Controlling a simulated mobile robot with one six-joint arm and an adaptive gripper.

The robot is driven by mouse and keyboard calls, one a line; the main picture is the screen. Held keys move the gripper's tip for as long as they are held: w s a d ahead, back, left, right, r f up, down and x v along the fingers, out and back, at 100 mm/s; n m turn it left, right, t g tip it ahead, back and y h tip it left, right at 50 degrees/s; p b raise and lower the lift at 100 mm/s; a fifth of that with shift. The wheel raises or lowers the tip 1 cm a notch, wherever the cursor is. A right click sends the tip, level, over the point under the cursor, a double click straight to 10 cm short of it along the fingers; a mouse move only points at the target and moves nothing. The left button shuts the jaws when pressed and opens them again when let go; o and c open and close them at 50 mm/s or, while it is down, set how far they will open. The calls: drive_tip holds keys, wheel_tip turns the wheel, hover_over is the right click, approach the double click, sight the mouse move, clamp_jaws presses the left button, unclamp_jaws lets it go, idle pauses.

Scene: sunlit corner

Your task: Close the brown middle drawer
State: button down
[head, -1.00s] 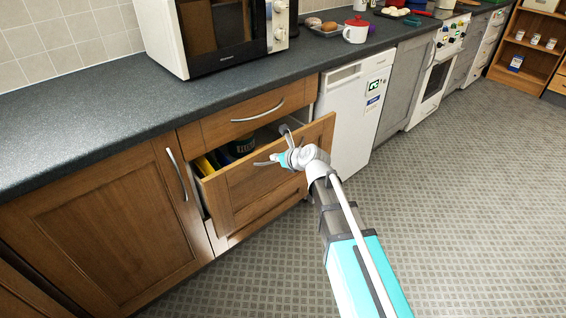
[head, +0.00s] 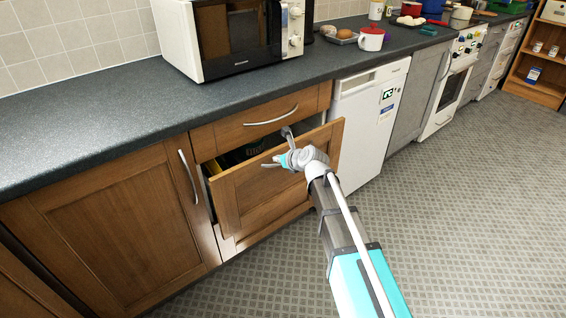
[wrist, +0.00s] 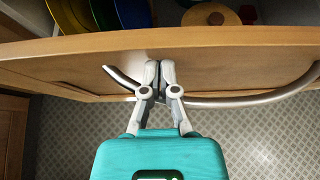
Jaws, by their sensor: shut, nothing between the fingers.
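The brown middle drawer (head: 262,188) is partly open below the top drawer, its wooden front standing out from the cabinet. Dark and yellow items show in the gap behind its front. In the wrist view the drawer front (wrist: 230,48) spans the picture, with its curved metal handle (wrist: 250,101) on the outer face. My gripper (head: 284,160) is at the drawer front. In the wrist view my gripper (wrist: 160,66) has its fingers together and empty, at the front's outer face by the handle. Whether the fingertips touch the wood is hard to tell.
The closed top drawer (head: 258,116) sits above, under the dark worktop (head: 130,104). A closed cupboard door (head: 120,215) is to the left and a white appliance (head: 362,130) to the right. Plates (wrist: 70,14) and a yellow lid (wrist: 208,14) lie inside the drawer. The patterned floor is clear.

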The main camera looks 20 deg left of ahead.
drive_tip(key=w+a, duration=0.5)
drive_tip(key=a, duration=0.2)
drive_tip(key=shift+w+a, duration=0.35)
drive_tip(key=shift+a, duration=0.05)
drive_tip(key=shift+r, duration=0.15)
drive_tip(key=p+v, duration=0.5)
drive_tip(key=v, duration=0.5)
drive_tip(key=shift+s+d, duration=0.2)
drive_tip(key=shift+s, duration=0.05)
drive_tip(key=b+x, duration=0.4)
drive_tip(key=x, duration=0.6)
drive_tip(key=shift+b, duration=0.35)
drive_tip(key=shift+d, duration=0.1)
